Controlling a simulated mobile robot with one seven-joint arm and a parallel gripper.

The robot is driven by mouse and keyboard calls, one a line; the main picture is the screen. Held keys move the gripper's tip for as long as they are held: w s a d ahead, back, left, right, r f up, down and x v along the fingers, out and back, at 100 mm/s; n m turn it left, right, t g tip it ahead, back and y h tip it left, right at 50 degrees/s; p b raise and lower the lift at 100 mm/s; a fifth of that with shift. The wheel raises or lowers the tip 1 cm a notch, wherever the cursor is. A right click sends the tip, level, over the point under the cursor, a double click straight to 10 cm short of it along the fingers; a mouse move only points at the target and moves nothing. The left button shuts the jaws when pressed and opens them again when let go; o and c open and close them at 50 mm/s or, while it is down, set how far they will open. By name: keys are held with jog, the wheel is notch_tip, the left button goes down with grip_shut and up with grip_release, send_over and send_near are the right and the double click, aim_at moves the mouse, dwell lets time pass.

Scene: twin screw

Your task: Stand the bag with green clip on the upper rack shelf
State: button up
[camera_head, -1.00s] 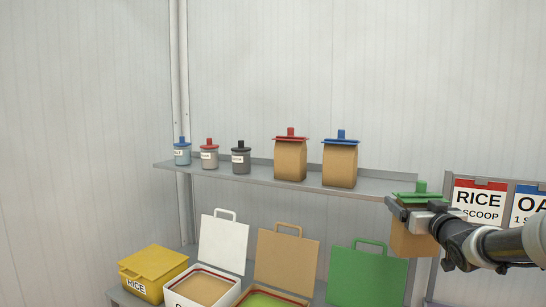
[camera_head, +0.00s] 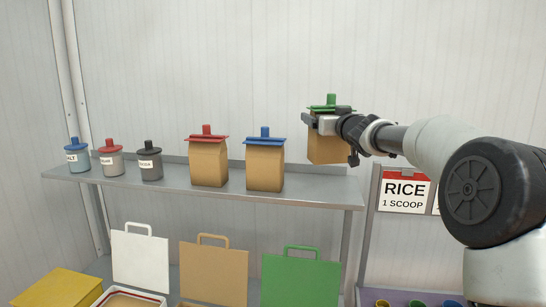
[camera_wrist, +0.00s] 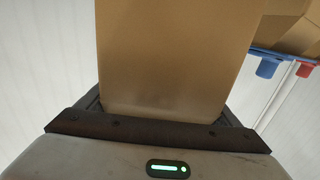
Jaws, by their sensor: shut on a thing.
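The brown bag with the green clip (camera_head: 328,147) is held upright by my gripper (camera_head: 318,124) near the right end of the upper rack shelf (camera_head: 330,188). My gripper is shut on the bag just below the clip.
A blue-clip bag (camera_head: 265,168) stands left of the held bag, with a red-clip bag (camera_head: 208,164) beyond it. Three jars, including the black-lidded one (camera_head: 150,162), stand farther left. Lidded bins, one with a green lid (camera_head: 300,278), sit below. A RICE sign (camera_head: 404,190) hangs at right.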

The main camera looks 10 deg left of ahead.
notch_tip(320, 180, down, 10)
jog(key=b, duration=0.3)
jog(key=shift+f, duration=0.15)
jog(key=o, duration=1)
jog(key=shift+o, duration=0.2)
